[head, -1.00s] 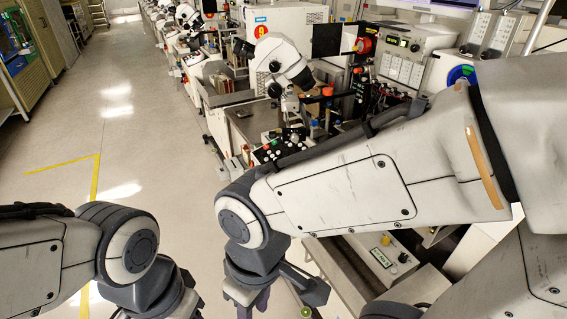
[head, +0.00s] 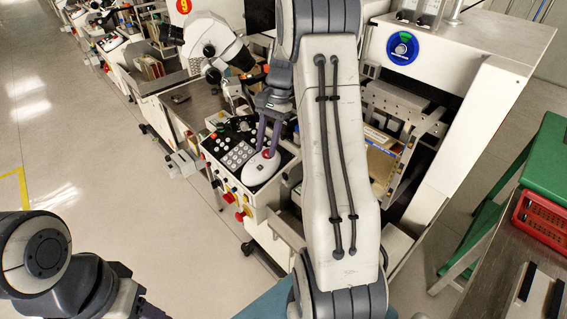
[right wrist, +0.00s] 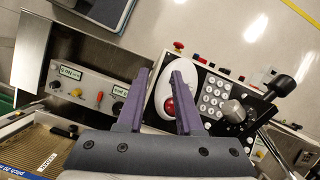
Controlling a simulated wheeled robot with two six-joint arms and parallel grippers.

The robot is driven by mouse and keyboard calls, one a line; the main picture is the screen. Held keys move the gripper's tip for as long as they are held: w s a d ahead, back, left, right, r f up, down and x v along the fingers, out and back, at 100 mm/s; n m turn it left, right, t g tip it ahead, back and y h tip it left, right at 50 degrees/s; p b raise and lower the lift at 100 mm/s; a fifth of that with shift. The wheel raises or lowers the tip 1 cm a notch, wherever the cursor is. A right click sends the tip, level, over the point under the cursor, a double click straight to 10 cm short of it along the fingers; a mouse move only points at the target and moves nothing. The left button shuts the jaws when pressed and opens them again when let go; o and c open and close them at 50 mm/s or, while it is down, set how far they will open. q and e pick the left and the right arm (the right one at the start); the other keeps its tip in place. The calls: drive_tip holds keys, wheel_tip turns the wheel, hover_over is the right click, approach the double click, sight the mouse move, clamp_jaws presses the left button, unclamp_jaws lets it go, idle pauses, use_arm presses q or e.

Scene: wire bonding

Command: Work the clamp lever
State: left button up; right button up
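My right gripper (head: 268,148) points down over the control panel beside the white trackball unit (head: 262,170). In the right wrist view its two purple fingers (right wrist: 162,70) are apart, with nothing held between them. The trackball unit (right wrist: 164,96) with its red ball lies below, partly hidden by one finger. A lever with a black ball end (right wrist: 281,87) and a grey knob (right wrist: 233,110) stand right of the fingers, apart from them. I cannot tell which part is the clamp lever. My left gripper (head: 146,311) is only partly in view at the bottom left, its fingertips cut off.
A keypad (right wrist: 214,94) sits beside the trackball. A panel with small knobs and a red switch (right wrist: 99,97) is at left in the wrist view. A microscope (head: 212,42) stands behind the panel. A red crate (head: 541,222) is at far right. The floor at left is clear.

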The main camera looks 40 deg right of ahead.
sight(287, 175)
drive_tip(key=s+d+f+m, duration=0.2)
drive_tip(key=d+m, duration=0.1)
drive_tip(key=d, duration=0.6)
drive_tip(key=shift+t+y, duration=0.3)
drive_tip(key=shift+y, duration=0.2)
drive_tip(key=p+x, duration=0.2)
drive_tip(key=x, duration=0.8)
drive_tip(key=shift+f, duration=0.2)
drive_tip(key=shift+m, duration=0.3)
clamp_jaws()
